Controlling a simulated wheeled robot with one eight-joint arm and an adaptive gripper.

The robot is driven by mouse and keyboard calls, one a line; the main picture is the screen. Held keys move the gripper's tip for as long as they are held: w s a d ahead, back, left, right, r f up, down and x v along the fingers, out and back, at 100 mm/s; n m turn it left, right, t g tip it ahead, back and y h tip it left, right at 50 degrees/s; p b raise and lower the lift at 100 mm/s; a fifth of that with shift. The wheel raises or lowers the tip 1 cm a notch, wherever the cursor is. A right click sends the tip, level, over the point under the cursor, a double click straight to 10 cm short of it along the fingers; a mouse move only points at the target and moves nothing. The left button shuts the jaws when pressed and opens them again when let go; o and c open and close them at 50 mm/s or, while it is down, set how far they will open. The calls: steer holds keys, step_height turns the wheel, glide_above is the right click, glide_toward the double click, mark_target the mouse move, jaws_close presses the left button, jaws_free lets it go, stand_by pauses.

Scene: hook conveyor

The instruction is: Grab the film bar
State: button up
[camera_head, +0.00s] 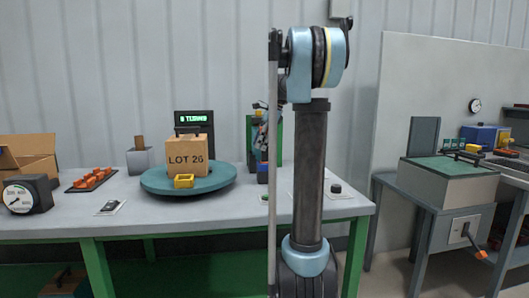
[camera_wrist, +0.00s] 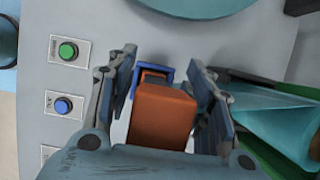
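An orange-brown block (camera_wrist: 162,115) with a blue bracket (camera_wrist: 150,74) at its far end lies between my gripper's fingers in the wrist view. It may be the film bar, but I cannot tell for sure. My gripper (camera_wrist: 162,68) is open, with one finger on each side of the block. A pale gap shows beside the left finger; I cannot tell if the right finger touches. In the head view, my gripper (camera_head: 262,136) is partly hidden behind my arm, in front of a green stand (camera_head: 250,132).
A LOT 26 carton (camera_head: 187,158) and a yellow piece (camera_head: 184,181) sit on a teal turntable (camera_head: 155,185). A green button (camera_wrist: 67,50) and a blue button (camera_wrist: 63,105) are on the bench left of my gripper. A teal surface (camera_wrist: 265,115) lies close on the right.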

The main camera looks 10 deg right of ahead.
jaws_close()
